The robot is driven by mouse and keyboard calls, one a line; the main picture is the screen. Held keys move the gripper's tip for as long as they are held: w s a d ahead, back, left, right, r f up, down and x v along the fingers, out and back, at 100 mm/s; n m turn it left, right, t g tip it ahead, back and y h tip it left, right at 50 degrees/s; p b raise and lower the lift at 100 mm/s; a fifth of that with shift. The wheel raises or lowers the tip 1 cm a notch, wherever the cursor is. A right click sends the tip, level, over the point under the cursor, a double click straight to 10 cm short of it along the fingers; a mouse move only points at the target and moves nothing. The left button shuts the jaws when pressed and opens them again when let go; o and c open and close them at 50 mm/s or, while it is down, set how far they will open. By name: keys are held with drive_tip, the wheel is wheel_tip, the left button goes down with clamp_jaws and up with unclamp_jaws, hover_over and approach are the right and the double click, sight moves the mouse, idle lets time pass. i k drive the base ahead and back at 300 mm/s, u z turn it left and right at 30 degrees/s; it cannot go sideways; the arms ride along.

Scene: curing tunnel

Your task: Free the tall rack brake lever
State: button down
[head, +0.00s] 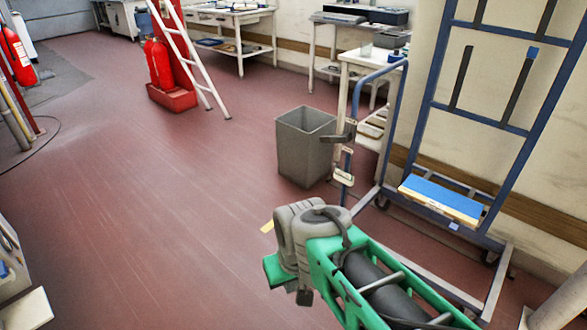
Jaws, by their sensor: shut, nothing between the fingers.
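The tall rack (434,85) is a blue upright frame on a grey wheeled base (470,290), standing by the right wall. A lower blue hoop-shaped post (398,110) stands on its left side. A short dark lever-like piece (338,138) sticks out leftward from this post, with cream fittings below it; I cannot tell for sure that it is the brake lever. My green and grey arm reaches in from the bottom right, in front of the rack's base and below the dark piece. I cannot make out my gripper's fingers.
A grey bin (305,146) stands just left of the post. A blue-topped block (440,198) rests low on the rack. A white workbench (372,70) stands behind. A ladder (194,55) and red extinguishers (160,65) are at the back. The red floor at left centre is clear.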

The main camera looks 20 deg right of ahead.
sight(346, 138)
drive_tip(key=u, duration=0.6)
drive_tip(key=i, duration=0.55)
drive_tip(key=u, duration=0.65)
drive_tip(key=i, duration=0.85)
drive_tip(key=z, duration=0.85)
drive_tip(key=i, duration=0.9)
drive_tip(key=z, duration=0.9)
